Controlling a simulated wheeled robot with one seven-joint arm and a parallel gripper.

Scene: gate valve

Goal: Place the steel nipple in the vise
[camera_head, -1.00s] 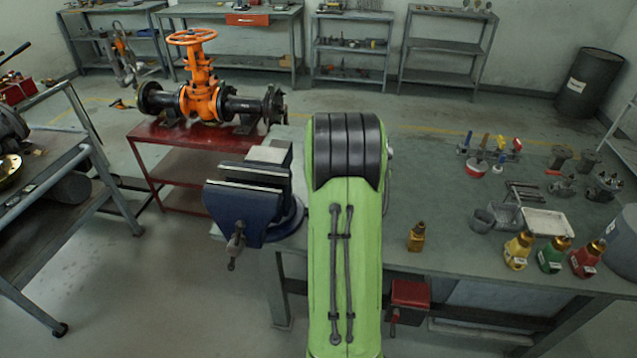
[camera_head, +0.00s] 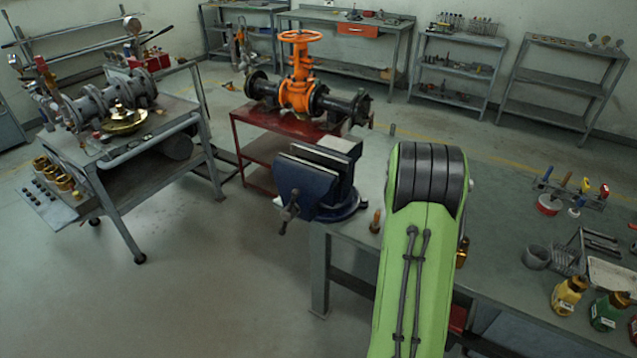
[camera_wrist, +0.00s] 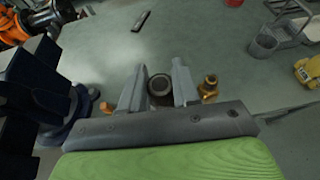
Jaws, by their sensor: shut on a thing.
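The blue vise (camera_head: 315,180) is bolted at the left end of the workbench, left of my green arm in the head view. Its jaws stand apart with a gap between them. In the wrist view the vise (camera_wrist: 40,90) is at the left edge. My gripper (camera_wrist: 160,82) shows in the wrist view with its two grey fingers on either side of a dark round pipe piece, seen end-on, which looks like the steel nipple (camera_wrist: 160,86). The fingers are shut on it, to the right of the vise. In the head view my arm hides the gripper and the nipple.
The orange gate valve (camera_head: 299,85) stands on a red table behind the vise. A grey cart (camera_head: 150,160) stands left, with open floor between.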

